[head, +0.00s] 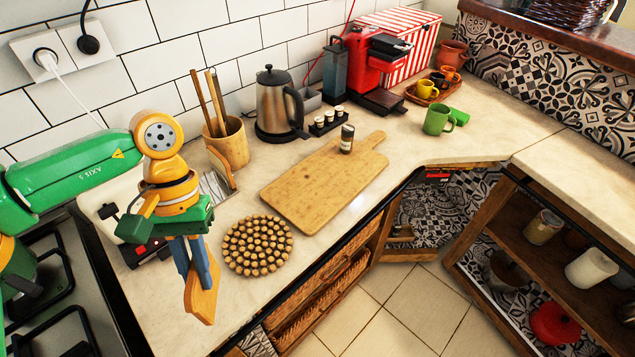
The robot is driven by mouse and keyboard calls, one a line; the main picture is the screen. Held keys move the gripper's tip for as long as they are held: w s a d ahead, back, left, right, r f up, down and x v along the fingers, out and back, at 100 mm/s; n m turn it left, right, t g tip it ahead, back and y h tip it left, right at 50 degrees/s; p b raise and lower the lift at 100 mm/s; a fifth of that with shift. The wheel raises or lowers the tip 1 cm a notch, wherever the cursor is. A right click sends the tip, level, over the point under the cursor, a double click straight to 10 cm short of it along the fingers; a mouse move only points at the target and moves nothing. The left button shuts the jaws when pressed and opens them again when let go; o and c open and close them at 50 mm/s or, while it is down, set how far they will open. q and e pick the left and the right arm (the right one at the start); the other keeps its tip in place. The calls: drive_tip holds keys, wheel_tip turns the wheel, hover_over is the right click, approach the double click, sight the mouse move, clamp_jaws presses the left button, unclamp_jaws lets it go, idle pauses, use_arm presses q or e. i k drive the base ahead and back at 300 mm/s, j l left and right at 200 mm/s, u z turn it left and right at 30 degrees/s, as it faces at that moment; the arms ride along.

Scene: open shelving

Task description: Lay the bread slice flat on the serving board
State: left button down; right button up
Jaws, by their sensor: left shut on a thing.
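My left gripper (197,264), with its blue-grey fingers pointing down, is shut on a tan bread slice (203,298). The slice is apart from the board. My right gripper does not show.
A round cork trivet (257,247) lies between gripper and board. A small dark jar (347,139) stands at the board's far end. A utensil pot (228,143) and a kettle (277,101) stand behind. The board's middle is clear. A toaster (120,205) is partly hidden by my arm.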

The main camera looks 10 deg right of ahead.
sight(315, 189)
drive_tip(key=i+l, duration=0.15)
drive_tip(key=l, duration=0.2)
drive_tip(key=i+l+u, duration=0.1)
drive_tip(key=l, duration=0.25)
drive_tip(key=i+l+u, duration=0.1)
drive_tip(key=l, duration=0.3)
drive_tip(key=i, duration=0.1)
